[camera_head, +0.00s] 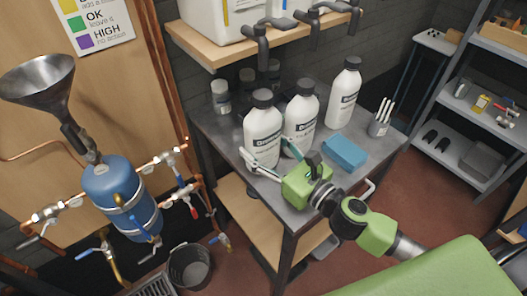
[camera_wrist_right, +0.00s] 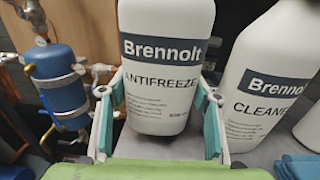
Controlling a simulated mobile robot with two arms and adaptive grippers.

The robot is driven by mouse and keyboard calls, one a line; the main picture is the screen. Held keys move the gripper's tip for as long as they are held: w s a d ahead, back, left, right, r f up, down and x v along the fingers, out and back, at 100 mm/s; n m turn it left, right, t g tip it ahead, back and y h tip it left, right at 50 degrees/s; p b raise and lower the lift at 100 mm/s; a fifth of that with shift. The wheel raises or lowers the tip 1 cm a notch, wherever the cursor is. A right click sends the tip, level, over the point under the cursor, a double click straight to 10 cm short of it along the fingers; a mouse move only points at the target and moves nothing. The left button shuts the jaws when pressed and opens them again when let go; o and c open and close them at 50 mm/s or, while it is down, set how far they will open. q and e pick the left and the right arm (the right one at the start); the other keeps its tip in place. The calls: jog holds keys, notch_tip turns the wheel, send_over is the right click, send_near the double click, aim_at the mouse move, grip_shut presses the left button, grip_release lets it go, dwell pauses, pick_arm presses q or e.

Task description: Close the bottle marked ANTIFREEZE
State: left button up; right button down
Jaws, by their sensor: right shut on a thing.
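The white ANTIFREEZE bottle (camera_head: 263,136) stands upright at the left of the bottle row on the dark table. It also shows close up in the right wrist view (camera_wrist_right: 165,55), with its label facing the camera and its top out of frame. In the head view a dark cap (camera_head: 263,97) sits on its top; how tight it is cannot be told. My right gripper (camera_head: 270,156) reaches in from the right and is shut on the bottle's lower body, one finger on each side, as the right wrist view (camera_wrist_right: 158,118) shows. My left gripper is not in view.
The CLEANER bottle (camera_head: 300,118) stands close on the right, with another white bottle (camera_head: 345,90) beyond. A blue tank (camera_head: 120,190) is at left.

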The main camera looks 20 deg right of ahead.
jog(key=shift+f, duration=0.95)
jog(key=shift+f, duration=0.15)
jog(key=c, duration=0.7)
grip_release()
jog(key=shift+c, duration=0.2)
